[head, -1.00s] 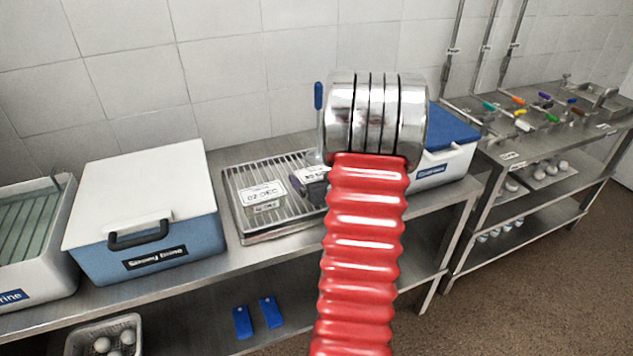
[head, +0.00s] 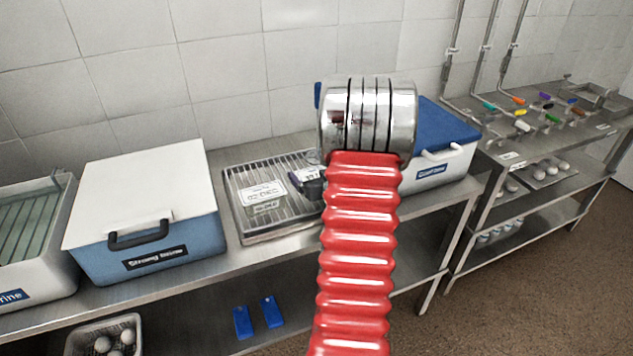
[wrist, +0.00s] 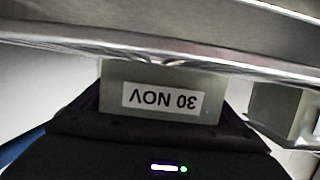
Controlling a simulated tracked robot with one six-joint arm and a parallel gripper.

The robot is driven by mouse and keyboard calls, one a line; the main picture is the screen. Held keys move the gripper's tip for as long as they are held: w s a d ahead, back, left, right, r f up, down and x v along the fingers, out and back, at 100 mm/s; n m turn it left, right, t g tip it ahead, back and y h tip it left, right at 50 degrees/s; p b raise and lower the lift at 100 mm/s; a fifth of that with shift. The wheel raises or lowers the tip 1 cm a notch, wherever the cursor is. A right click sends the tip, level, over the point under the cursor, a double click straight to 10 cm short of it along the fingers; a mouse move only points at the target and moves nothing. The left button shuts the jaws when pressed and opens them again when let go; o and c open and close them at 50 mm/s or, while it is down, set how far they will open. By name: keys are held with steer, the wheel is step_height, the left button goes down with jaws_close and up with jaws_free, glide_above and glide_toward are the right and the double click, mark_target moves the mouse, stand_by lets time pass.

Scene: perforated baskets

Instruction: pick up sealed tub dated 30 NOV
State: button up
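The sealed tub dated 30 NOV (wrist: 160,80) is a pale grey-green box with a white label, upside down in the wrist view. In the head view its label (head: 303,174) shows at the right of the drain tray (head: 236,213), partly hidden behind my arm. My gripper (wrist: 163,108) has one dark finger on each side of this tub. The fingers lie close along its sides; whether they press on it cannot be made out. A dark finger part (head: 313,188) shows beside the tub in the head view. Another tub, labelled 02 DEC (head: 264,192), sits left of it on the tray.
A blue box with a white lid (head: 145,215) stands left of the tray. A white box with a blue lid (head: 445,130) stands to the right. The tiled wall (head: 235,80) is close behind. Another tub (wrist: 275,112) shows beside mine in the wrist view.

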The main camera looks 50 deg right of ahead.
steer(key=c, duration=0.6)
steer(key=shift+r, duration=0.1)
steer(key=shift+c, duration=0.2)
step_height(320, 180, up, 18)
stand_by(0.4)
stand_by(0.4)
